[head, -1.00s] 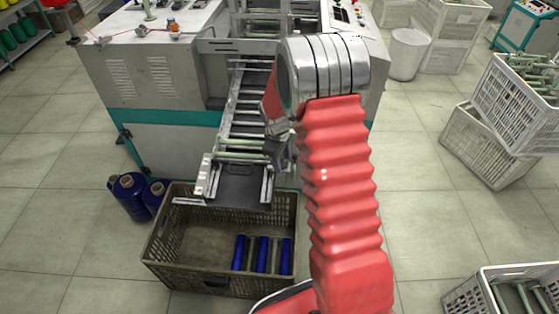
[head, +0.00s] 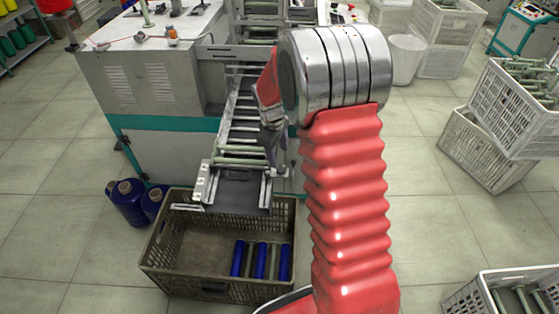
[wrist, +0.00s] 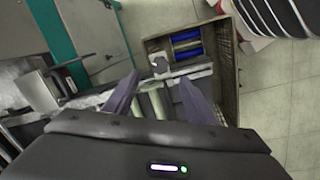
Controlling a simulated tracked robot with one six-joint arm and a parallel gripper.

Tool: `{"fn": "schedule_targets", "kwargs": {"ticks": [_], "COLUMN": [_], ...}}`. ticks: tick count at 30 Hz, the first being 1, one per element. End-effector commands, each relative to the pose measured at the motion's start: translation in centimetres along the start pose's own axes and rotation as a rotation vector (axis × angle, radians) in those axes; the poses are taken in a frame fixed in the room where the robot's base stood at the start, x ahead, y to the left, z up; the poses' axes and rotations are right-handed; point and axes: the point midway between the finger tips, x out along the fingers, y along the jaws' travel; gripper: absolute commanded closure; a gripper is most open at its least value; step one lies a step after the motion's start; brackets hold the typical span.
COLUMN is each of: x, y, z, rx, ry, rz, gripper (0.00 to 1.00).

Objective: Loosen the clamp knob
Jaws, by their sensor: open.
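My gripper (head: 273,160) is open and points down over the right rail of the sloping bobbin chute (head: 237,180). In the wrist view my gripper (wrist: 158,84) has its two dark fingers apart with nothing held between them. A small pale grey knob-like part (wrist: 160,65) shows just beyond the fingertips, beside the chute's end; it may be the clamp knob. The fingers look apart from it. Pale green bobbins (head: 240,153) lie across the chute. In the head view my gripper and arm hide part of the right rail, and I cannot make out the knob there.
A brown crate (head: 165,252) with several blue and green bobbins stands under the chute's end. Blue yarn cones (head: 127,203) stand left of it. The machine body (head: 165,145) rises behind.

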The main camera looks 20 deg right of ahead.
Motion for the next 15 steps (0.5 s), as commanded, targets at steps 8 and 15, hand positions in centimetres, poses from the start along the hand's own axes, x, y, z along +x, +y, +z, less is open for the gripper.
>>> {"fn": "schedule_targets", "kwargs": {"ticks": [8, 15], "x": [-4.5, -5.7], "y": [0.1, 0.1], "z": [-0.1, -0.1], "rx": [0.001, 0.001], "ry": [0.002, 0.001], "rz": [0.001, 0.000], "gripper": [0.49, 0.49]}}
